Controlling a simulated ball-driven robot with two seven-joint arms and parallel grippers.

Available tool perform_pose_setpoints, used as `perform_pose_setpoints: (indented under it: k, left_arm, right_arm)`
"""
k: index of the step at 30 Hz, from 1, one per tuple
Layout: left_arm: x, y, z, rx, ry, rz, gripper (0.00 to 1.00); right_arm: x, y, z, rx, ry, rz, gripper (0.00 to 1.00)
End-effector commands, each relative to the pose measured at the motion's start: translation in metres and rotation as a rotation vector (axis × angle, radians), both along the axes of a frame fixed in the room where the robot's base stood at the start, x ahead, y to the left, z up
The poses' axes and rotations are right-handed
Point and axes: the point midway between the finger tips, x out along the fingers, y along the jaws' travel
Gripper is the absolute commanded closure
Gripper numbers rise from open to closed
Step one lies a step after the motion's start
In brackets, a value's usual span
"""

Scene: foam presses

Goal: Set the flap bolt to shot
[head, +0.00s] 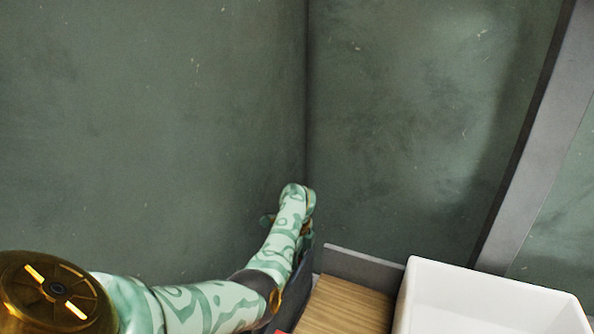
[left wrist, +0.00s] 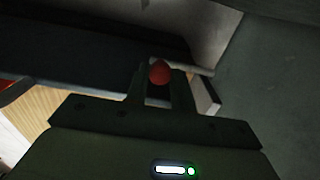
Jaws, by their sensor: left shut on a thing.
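In the left wrist view a small red knob (left wrist: 159,72) sits between the fingertips of my left gripper (left wrist: 160,82). The gripper is shut on it. A pale bar (left wrist: 194,68) runs right from behind the fingers, and I cannot tell whether the knob is fixed to it. In the head view my left gripper (head: 292,212) is at the far end of my left arm, low by the wall corner. Its fingers and the knob are hidden there by the arm. I cannot read the bolt's position. My right gripper is not in view.
A wooden surface (head: 345,309) with a grey raised edge (head: 362,266) lies right of my left arm. A white open bin (head: 418,296) stands at the lower right. Dark green walls (head: 150,120) meet behind the gripper. A grey post (head: 540,150) slants at the right.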

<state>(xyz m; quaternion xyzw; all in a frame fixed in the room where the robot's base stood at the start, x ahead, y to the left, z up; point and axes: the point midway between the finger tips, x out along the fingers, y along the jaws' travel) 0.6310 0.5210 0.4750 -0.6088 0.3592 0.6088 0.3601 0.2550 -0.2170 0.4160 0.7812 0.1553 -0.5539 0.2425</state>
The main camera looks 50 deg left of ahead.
Motion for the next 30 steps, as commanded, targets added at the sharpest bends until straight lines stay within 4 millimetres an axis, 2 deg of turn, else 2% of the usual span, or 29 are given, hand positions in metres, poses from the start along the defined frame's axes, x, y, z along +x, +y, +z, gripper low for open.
perform_pose_setpoints:
  k: [1, 5, 13, 14, 15, 16, 25, 28, 30]
  left_arm:
    - [0.003, 0.002, -0.007, 0.001, 0.007, -0.001, 1.0]
    - [0.009, 0.005, -0.003, -0.001, 0.004, -0.001, 1.0]
    - [0.01, 0.006, 0.001, 0.002, -0.002, -0.002, 1.0]
    - [0.01, 0.006, 0.001, 0.003, -0.003, -0.002, 0.67]
    - [0.01, 0.006, 0.001, 0.003, -0.003, -0.002, 0.56]
    - [0.01, 0.006, 0.001, 0.002, -0.002, -0.002, 0.53]
    - [0.009, 0.005, 0.003, 0.0, 0.0, -0.001, 0.53]
    - [0.01, 0.005, 0.015, -0.001, -0.004, 0.0, 0.53]
    - [0.01, 0.005, 0.03, -0.002, -0.008, -0.001, 0.53]
  right_arm:
    - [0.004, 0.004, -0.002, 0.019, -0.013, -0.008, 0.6]
    - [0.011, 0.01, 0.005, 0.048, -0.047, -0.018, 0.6]
    - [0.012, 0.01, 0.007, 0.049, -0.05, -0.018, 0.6]
    - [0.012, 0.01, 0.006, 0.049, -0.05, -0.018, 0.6]
    - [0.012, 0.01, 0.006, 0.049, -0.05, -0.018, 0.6]
    - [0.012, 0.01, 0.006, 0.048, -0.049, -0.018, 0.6]
    - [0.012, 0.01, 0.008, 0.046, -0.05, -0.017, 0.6]
    - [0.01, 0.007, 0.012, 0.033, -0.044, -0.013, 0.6]
    - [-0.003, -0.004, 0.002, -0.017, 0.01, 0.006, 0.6]
